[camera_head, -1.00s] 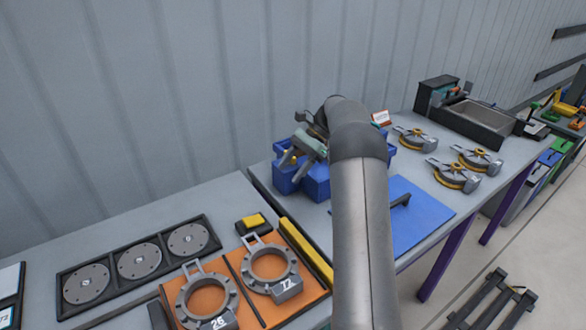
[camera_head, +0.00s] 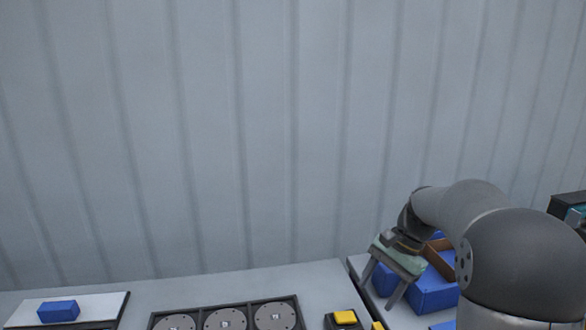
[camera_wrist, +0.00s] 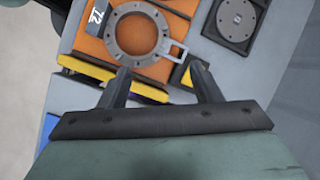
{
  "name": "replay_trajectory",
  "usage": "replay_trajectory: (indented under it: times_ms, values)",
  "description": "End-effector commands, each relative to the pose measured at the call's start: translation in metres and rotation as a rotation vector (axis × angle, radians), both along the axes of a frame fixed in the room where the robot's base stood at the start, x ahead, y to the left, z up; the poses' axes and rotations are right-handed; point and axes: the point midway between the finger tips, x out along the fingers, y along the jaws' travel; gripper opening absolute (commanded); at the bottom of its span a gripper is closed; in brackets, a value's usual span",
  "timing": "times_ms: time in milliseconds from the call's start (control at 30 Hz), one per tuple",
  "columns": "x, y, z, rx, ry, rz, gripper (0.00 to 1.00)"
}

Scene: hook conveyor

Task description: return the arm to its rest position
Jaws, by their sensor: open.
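My gripper (camera_head: 377,294) is at the lower right of the head view, at the end of my bent grey arm. Its two fingers point down and stand apart, in front of blue bins (camera_head: 432,290). In the wrist view my gripper (camera_wrist: 160,70) is open, with nothing between its fingers. The gap between fingertips and ring cannot be judged exactly.
A black tray with several round discs (camera_head: 250,318) lies on the grey table. A yellow-topped block (camera_head: 345,318) is beside it. A blue block (camera_head: 58,311) sits on a white board at the left. The ribbed wall (camera_head: 200,130) stands behind.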

Motion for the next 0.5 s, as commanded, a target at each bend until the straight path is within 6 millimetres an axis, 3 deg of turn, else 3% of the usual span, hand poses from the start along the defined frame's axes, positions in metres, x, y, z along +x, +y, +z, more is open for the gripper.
replay_trajectory:
  times_ms: [33, 100, 300, 400, 500]
  values:
    - [-0.028, 0.013, 0.005, -0.041, -0.044, 0.081, 0.58]
    - [-0.065, 0.025, 0.005, -0.099, -0.103, 0.199, 0.58]
    - [-0.165, 0.044, -0.013, -0.247, -0.259, 0.551, 0.58]
    - [-0.202, 0.046, -0.028, -0.301, -0.315, 0.694, 0.58]
    - [-0.226, 0.046, -0.04, -0.336, -0.352, 0.796, 0.58]
